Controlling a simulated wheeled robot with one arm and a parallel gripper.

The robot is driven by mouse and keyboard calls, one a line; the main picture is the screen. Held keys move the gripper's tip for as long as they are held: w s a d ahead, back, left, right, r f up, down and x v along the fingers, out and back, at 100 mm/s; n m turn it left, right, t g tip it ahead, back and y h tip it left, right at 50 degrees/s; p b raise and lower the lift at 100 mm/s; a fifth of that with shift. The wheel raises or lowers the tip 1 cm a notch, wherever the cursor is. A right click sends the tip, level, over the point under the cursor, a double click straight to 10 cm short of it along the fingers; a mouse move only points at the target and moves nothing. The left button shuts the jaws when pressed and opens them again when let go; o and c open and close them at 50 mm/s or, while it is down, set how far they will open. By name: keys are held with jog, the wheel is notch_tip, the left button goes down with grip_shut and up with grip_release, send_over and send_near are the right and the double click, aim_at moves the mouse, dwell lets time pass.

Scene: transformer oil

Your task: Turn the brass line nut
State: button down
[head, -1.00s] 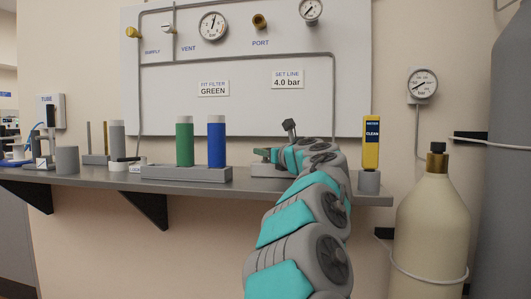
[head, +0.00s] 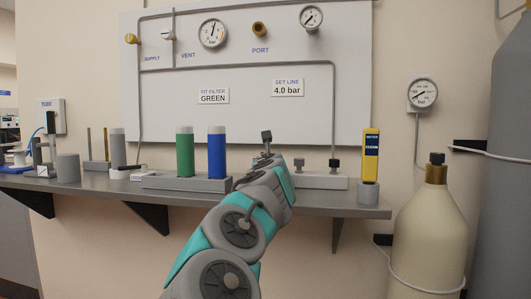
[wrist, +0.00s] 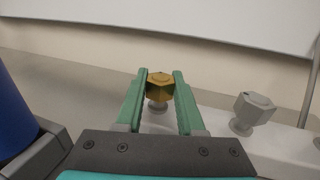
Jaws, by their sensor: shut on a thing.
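The brass line nut (wrist: 160,88) is a gold hexagonal nut on a short pale stem. It shows in the middle of the wrist view, between the two green fingers of my gripper (wrist: 161,74). The fingers are shut on its sides. In the head view my arm hides the nut and the fingers, above the left end of a grey manifold block (head: 320,182).
A grey hex knob (wrist: 253,108) stands right of the brass nut. A blue cylinder (head: 217,152) and a green cylinder (head: 185,152) stand in a rack to the left. A yellow meter (head: 371,157) stands at the right of the shelf (head: 115,184). The gauge board (head: 240,65) is behind.

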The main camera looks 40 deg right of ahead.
jog(key=shift+a+r+m+g+h+p, duration=0.1)
jog(key=shift+r+m+g+h+p, duration=0.1)
jog(key=shift+m+g+h+p, duration=0.8)
jog(key=shift+h+p, duration=0.5)
jog(key=shift+p, duration=0.3)
jog(key=shift+f+m+g+h+p, duration=0.2)
jog(key=shift+m+g+h+p, duration=0.25)
jog(key=shift+m+g, duration=0.2)
jog(key=c, duration=0.5)
grip_release()
jog(key=shift+v, duration=3.85)
